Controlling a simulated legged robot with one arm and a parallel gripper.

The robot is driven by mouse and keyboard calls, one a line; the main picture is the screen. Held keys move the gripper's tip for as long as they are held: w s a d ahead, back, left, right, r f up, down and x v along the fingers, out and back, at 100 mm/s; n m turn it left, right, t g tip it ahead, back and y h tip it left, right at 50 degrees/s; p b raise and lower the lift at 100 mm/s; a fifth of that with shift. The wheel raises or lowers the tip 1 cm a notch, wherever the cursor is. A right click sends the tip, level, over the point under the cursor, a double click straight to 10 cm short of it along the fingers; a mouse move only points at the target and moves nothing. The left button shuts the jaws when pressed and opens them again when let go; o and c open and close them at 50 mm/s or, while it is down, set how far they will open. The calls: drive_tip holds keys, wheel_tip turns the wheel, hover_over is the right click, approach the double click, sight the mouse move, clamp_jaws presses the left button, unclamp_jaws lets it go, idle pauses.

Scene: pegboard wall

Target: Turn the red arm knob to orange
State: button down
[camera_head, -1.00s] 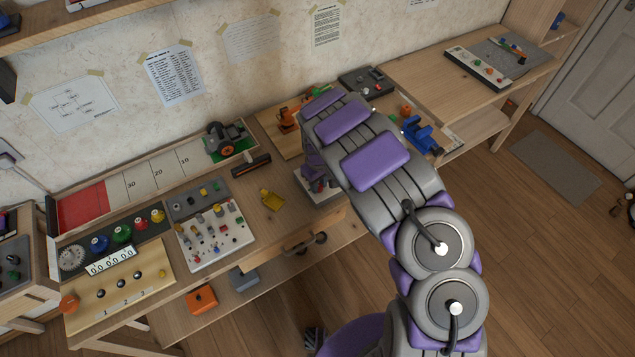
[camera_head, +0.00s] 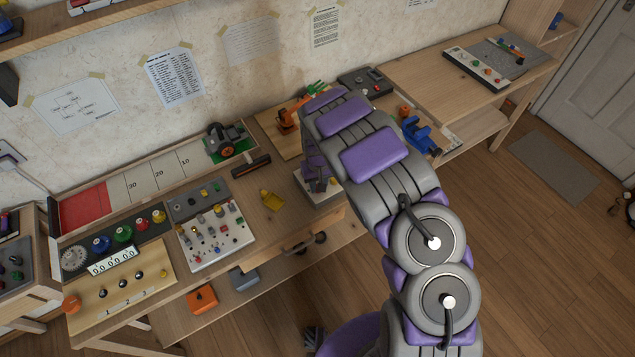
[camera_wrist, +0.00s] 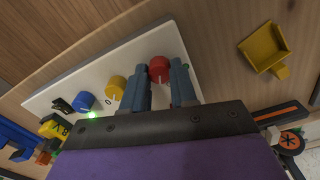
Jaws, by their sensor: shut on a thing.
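The red knob (camera_wrist: 159,68) stands on a white panel (camera_wrist: 62,84) in the wrist view, between the two fingers of my gripper (camera_wrist: 163,84). The gripper is shut on the red knob. Its fingers hide the knob's sides, and I cannot read its pointer or any marking around it. An orange-yellow knob (camera_wrist: 116,87) and a blue knob (camera_wrist: 85,101) stand on the same panel, left of the gripper. In the head view my gripper (camera_head: 319,184) is over the panel (camera_head: 322,200) at the bench's front edge, and the arm partly covers it.
A yellow scoop-like piece (camera_wrist: 265,50) lies beside the panel; it also shows in the head view (camera_head: 271,200). An orange toy arm (camera_head: 288,117) stands behind my arm's end. A blue object (camera_head: 420,134) is to the right. A green light (camera_wrist: 92,114) glows beside the blue knob.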

drive_tip(key=m, duration=0.3)
drive_tip(key=shift+s+f+m, duration=0.15)
drive_tip(key=shift+s+m, duration=0.1)
drive_tip(key=shift+m, duration=1.95)
drive_tip(key=c, duration=0.9)
unclamp_jaws()
drive_tip(key=shift+w+a, duration=0.1)
drive_tip(key=shift+r, duration=0.2)
drive_tip(key=shift+w+r, duration=0.1)
drive_tip(key=shift+r, duration=0.15)
wheel_tip(320, 180, up, 16)
drive_tip(key=p, duration=0.3)
drive_tip(key=shift+r, duration=0.25)
